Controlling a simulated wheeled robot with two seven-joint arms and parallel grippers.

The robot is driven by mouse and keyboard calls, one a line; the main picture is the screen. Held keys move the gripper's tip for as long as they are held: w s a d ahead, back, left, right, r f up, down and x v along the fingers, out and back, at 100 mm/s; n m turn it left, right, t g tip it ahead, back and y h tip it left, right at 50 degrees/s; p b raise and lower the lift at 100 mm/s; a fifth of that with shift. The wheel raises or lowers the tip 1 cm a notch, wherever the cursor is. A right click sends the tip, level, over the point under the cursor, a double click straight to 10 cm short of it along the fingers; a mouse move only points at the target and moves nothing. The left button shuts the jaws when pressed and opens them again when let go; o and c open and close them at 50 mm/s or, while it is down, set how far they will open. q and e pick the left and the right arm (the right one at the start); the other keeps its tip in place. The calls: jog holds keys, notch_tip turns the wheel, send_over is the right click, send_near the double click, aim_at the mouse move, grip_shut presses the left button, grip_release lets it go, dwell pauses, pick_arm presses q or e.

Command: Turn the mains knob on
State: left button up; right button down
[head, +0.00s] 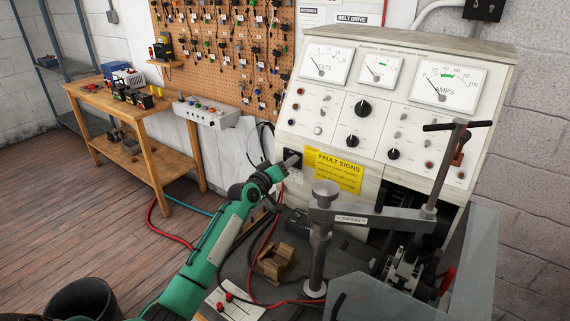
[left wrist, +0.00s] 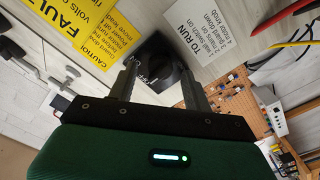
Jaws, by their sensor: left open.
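The mains knob (left wrist: 156,66) appears to be the dark round knob on a black square box, seen in the left wrist view beside the yellow caution sign. In the head view the black box (head: 293,153) sits low on the left of the test bench panel, partly covered by my gripper. My left gripper (head: 291,162) is at the box, its fingers pointing at it. In the left wrist view its two fingers (left wrist: 159,72) are open, one on each side of the knob. I cannot tell whether they touch it. My right gripper is not in view.
A yellow fault signs plate (head: 333,170) is just right of the box. A grey clamp arm (head: 345,216) on a post stands in front of the bench to the right. Red and black cables (head: 268,238) and a wooden block (head: 274,262) lie below my arm.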

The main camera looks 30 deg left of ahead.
pick_arm(q)
jog(key=shift+c, duration=0.2)
jog(key=c, duration=0.9)
jog(key=shift+d+m+b, duration=0.2)
jog(key=shift+m+b, duration=1.25)
jog(key=shift+m, duration=4.45)
